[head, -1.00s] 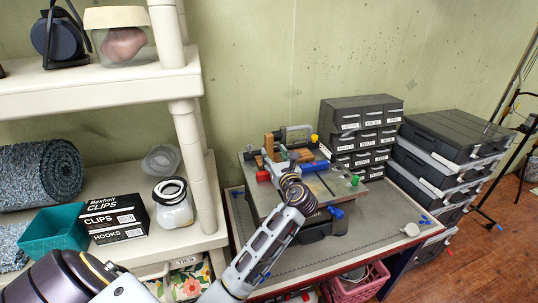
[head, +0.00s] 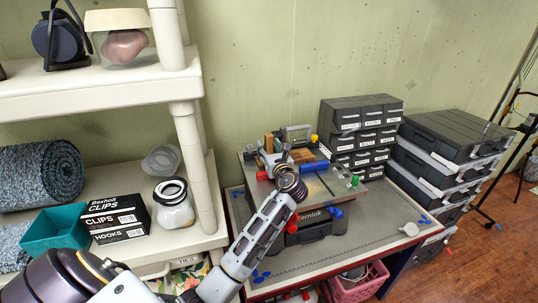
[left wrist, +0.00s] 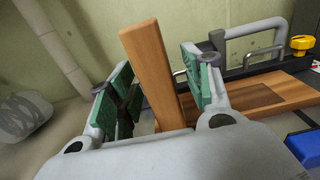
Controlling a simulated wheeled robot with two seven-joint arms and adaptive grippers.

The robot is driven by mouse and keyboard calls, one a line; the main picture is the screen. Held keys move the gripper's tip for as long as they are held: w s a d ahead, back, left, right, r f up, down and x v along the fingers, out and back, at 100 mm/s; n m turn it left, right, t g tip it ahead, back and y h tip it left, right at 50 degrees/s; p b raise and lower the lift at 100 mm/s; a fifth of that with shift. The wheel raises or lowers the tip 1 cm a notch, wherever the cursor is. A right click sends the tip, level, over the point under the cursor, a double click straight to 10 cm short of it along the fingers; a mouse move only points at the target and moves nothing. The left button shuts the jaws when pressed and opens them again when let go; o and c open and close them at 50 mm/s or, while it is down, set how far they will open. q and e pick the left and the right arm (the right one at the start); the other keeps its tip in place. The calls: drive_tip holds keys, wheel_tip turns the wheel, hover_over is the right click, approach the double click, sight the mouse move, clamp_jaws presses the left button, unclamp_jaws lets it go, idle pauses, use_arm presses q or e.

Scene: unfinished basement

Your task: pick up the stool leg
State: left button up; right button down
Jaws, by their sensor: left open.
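The stool leg (left wrist: 150,70) is a brown wooden bar. In the left wrist view it stands up, slightly tilted, between the fingers of my left gripper (left wrist: 160,90). The green finger pads are on either side of it, with a gap showing, and its lower end is hidden behind the gripper body. In the head view the leg (head: 268,143) shows as a small wooden piece at the left back of the grey work surface, with my open left gripper (head: 267,159) right at it. My right gripper is not in view.
A clamp frame (head: 298,131), a wooden board (head: 303,153) and a blue-handled tool (head: 314,166) are close to the right of the leg. Drawer units (head: 360,125) and stacked black cases (head: 450,150) stand farther right. A cream shelf (head: 205,180) post is at left.

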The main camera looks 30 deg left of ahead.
use_arm(q)
drive_tip(key=shift+c, duration=0.3)
clamp_jaws()
idle(0.3)
drive_tip(key=shift+r+p, duration=0.3)
drive_tip(key=shift+r, duration=4.7)
